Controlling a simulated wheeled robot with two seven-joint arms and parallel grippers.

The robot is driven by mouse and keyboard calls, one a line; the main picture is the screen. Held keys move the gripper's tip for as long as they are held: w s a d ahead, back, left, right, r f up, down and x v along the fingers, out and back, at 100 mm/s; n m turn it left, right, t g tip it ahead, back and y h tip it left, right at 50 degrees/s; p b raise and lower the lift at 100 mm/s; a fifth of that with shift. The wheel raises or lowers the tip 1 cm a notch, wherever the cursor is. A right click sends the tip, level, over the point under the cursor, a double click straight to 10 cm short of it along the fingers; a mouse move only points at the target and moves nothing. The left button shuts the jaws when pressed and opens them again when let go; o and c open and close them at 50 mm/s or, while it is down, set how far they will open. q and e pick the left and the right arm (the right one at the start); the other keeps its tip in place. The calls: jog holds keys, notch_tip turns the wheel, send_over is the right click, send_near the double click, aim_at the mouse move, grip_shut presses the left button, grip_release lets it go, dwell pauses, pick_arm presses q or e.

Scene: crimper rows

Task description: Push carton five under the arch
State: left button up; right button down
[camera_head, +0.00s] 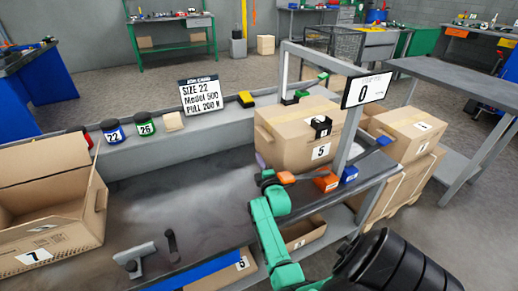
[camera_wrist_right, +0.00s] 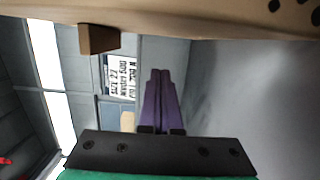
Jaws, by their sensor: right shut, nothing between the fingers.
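Carton five (camera_head: 285,142) is a closed brown box with a white "5" label and a small black item on its front. It stands on the dark bench, at the grey arch (camera_head: 346,140). The arch's front post overlaps the carton's right end; how far the carton reaches through is hidden. My right gripper (camera_head: 259,161) is by the carton's lower left side, its purple fingers shut and empty. Those fingers (camera_wrist_right: 160,100) also show in the right wrist view, with cardboard (camera_wrist_right: 200,22) close along the top. I cannot tell whether they touch the carton. My left gripper is out of view.
An open carton seven (camera_head: 50,235) stands at the left. A sign, jars and small blocks line the back ledge. Orange and blue blocks (camera_head: 327,183) lie near the front post. Another carton (camera_head: 405,130) is beyond the arch. The bench middle (camera_head: 185,185) is clear.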

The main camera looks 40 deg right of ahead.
jog(key=shift+s+a+r+p, duration=0.2)
jog(key=shift+s+a+p, duration=0.1)
jog(key=shift+s, duration=0.1)
jog(key=shift+s+a+p, duration=0.1)
jog(key=shift+s+p, duration=0.2)
jog(key=shift+s, duration=0.1)
jog(key=p+v, duration=0.4)
jog(key=v, duration=0.3)
jog(key=shift+s+a+f+p, duration=0.15)
jog(key=shift+s+p, duration=0.15)
jog(key=shift+s, duration=0.15)
jog(key=shift+f, duration=0.15)
